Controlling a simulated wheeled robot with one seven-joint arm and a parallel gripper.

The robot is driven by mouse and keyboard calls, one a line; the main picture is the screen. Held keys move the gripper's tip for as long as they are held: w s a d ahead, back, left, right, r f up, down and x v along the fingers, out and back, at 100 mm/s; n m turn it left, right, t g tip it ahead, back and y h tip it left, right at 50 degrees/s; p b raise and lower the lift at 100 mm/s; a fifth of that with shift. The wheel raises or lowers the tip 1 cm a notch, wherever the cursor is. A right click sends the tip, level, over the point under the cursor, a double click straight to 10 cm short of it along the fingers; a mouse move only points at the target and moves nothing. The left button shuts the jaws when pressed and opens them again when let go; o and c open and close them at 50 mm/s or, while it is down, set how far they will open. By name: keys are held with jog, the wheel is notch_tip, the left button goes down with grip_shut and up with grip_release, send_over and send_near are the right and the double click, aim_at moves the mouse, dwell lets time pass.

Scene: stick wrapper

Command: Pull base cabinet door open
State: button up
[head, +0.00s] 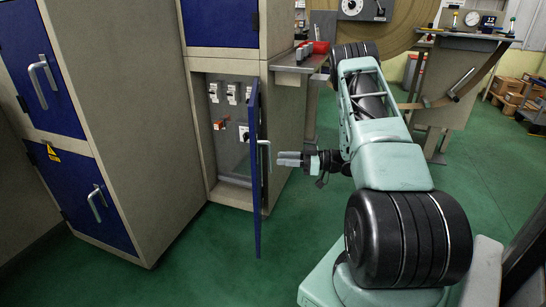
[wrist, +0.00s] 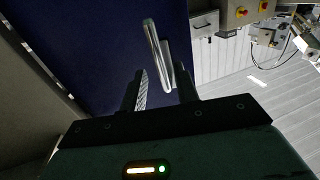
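The blue base cabinet door (head: 255,180) stands swung out from its cabinet, seen nearly edge-on in the head view. It fills much of the wrist view as a dark blue panel (wrist: 105,45). Its silver bar handle (head: 265,154) is on the door's right face; in the wrist view the handle (wrist: 156,48) is tilted. My gripper (head: 280,158) is just right of the handle, pointing at it. In the wrist view my gripper (wrist: 163,86) is open, its two fingers apart, with the handle's lower end appearing between them. Whether they touch it cannot be told.
The cabinet interior (head: 230,125) shows switches and a red part. A tall cabinet (head: 120,120) with blue doors stands at left. A small metal shelf (head: 300,62) and a workbench (head: 470,42) are beyond my arm. Green floor (head: 200,250) is free before the door.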

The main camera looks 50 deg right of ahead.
jog(key=p+v, duration=0.1)
jog(key=v, duration=1.1)
jog(key=shift+d, duration=0.1)
